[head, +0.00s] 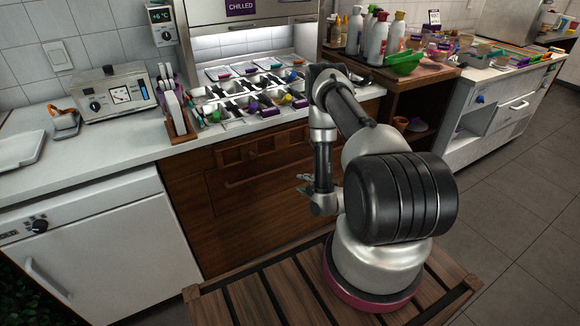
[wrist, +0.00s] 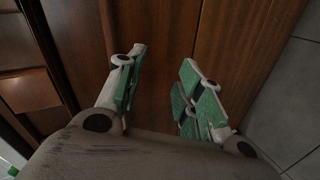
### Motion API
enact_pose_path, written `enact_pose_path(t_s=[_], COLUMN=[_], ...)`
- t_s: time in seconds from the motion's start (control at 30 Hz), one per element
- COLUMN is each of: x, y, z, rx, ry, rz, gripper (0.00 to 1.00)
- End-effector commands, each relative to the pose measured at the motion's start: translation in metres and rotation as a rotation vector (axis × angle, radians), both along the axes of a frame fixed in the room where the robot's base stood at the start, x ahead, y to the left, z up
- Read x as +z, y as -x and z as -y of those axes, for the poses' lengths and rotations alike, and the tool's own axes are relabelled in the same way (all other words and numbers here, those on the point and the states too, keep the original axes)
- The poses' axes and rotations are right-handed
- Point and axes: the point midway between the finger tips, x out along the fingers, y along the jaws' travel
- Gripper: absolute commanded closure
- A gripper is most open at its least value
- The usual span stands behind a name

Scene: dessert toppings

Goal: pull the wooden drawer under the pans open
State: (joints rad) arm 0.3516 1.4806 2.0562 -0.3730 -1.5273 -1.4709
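The wooden drawer (head: 235,193) is set in the brown cabinet below the chilled pans (head: 250,95), with a wooden bar handle across its upper part. It looks closed, flush with the cabinet. My gripper (head: 302,185) is in front of the cabinet's right part, to the right of the handle and apart from it. In the wrist view my gripper (wrist: 160,85) is open and empty, its green-padded fingers spread in front of plain wood. Wooden ledges show at the left edge there; I cannot tell which is the handle. My arm hides the cabinet's right side in the head view.
A white under-counter appliance (head: 100,250) stands left of the cabinet. A slatted wooden platform (head: 250,300) lies under my base. An open wooden shelf unit (head: 425,110) with bottles on top stands at the right. Tiled floor (head: 510,200) is clear at the right.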

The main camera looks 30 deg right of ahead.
Motion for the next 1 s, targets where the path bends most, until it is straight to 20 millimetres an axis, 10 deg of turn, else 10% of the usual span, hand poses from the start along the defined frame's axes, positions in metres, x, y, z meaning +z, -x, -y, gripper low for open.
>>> enact_pose_path(t_s=[0.2,1.0], x=[0.049,0.033], y=[-0.018,-0.093], z=[0.004,0.002], rx=[0.047,0.054], ry=[0.212,0.233], rz=[0.229,0.223], gripper=[0.64,0.64])
